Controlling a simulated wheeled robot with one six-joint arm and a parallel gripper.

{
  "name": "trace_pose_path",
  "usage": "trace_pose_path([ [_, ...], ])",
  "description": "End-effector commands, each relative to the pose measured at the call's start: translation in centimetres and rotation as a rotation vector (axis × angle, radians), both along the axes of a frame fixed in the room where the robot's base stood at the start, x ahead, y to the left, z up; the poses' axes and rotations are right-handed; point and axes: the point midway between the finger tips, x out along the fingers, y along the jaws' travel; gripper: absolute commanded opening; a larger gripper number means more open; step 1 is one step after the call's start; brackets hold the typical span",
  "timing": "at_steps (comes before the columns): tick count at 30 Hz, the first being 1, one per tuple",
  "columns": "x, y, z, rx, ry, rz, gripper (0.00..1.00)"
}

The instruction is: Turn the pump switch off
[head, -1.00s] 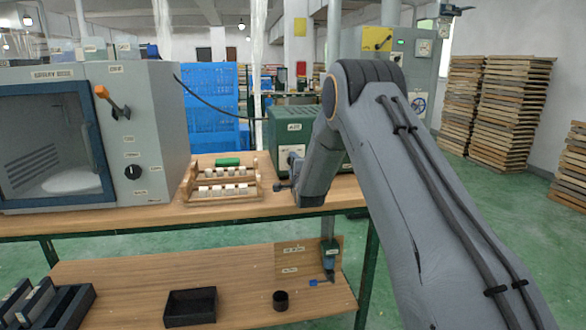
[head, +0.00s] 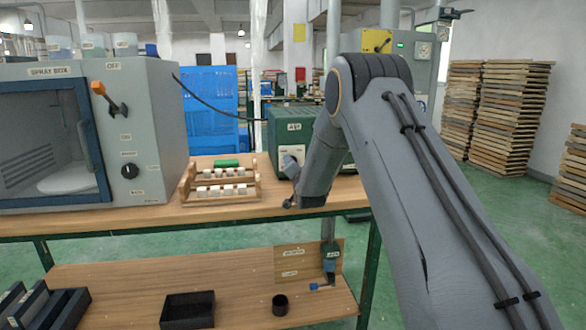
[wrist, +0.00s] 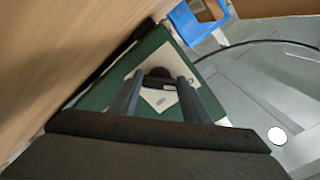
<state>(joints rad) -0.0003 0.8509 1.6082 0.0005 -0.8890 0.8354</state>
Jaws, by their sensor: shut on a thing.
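The green pump box (head: 290,131) stands on the workbench, partly hidden behind my arm in the head view. In the wrist view its green face (wrist: 110,92) carries a pale plate (wrist: 160,100) with a small label. A black rotary knob (wrist: 158,73) sits on that plate. My gripper (wrist: 160,80) has one finger on each side of the knob and is shut on it. The knob's pointer and the label's wording are too small to read. In the head view my fingers are hidden or hard to make out near the box's front.
A grey spray booth (head: 165,125) with an orange-handled lever stands at the left of the bench (head: 110,222). A wooden rack (head: 222,200) with several small pale pieces sits between booth and pump. A black tray (head: 188,310) and cup (head: 280,304) are on the lower shelf.

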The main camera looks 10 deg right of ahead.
Motion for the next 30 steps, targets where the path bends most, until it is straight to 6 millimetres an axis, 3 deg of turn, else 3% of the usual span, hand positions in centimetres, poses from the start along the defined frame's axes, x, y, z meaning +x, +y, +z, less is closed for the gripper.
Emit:
trace_pose_path([
  [20,-0.05,-0.01,-0.18,-0.068,0.003,0.0,0.21],
  [21,-0.05,-0.01,-0.18,-0.068,0.003,0.0,0.45],
  [24,-0.05,-0.01,-0.16,-0.067,0.003,0.0,0.61],
  [30,-0.02,-0.02,-0.09,-0.066,0.001,0.0,0.62],
])
